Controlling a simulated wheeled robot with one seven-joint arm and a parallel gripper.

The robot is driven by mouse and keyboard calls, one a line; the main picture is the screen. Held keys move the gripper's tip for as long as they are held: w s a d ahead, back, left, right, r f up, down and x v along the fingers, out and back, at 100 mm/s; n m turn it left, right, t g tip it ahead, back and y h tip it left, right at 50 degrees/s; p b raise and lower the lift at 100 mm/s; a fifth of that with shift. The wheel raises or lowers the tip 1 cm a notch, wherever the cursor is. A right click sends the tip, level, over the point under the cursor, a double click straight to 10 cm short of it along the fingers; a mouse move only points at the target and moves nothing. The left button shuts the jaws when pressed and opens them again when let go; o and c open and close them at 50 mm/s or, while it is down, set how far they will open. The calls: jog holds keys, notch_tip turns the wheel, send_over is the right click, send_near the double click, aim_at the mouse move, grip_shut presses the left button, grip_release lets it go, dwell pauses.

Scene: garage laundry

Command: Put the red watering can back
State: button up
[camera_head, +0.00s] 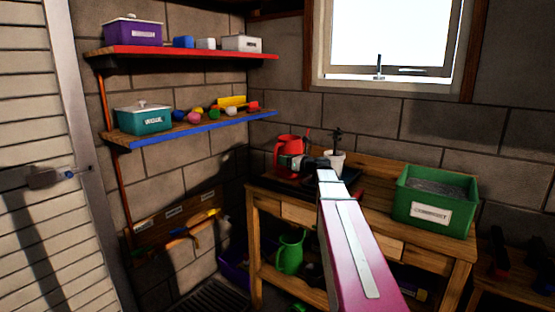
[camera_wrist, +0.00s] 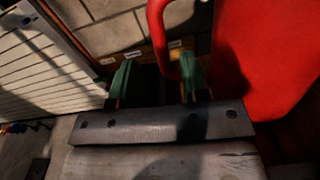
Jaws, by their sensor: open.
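The red watering can (camera_head: 287,146) stands at the left end of the wooden workbench in the head view. It fills the right side of the wrist view (camera_wrist: 265,60), with its looped red handle (camera_wrist: 157,30) towards the middle. My gripper (camera_head: 297,163) is at the can in the head view, partly hiding its lower part. In the wrist view my gripper (camera_wrist: 157,60) is open, with green fingers apart. The lower handle shows between the fingers, close to the right one; whether they touch cannot be told.
The workbench (camera_head: 383,170) also holds a white pot (camera_head: 336,160) with a plant and a green bin (camera_head: 433,202). A green watering can (camera_head: 289,252) sits on its lower shelf. Red (camera_head: 185,53) and blue-edged (camera_head: 190,129) wall shelves hold boxes and small items.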

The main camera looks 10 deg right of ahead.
jog(key=v, duration=0.6)
jog(key=shift+s+d, duration=0.15)
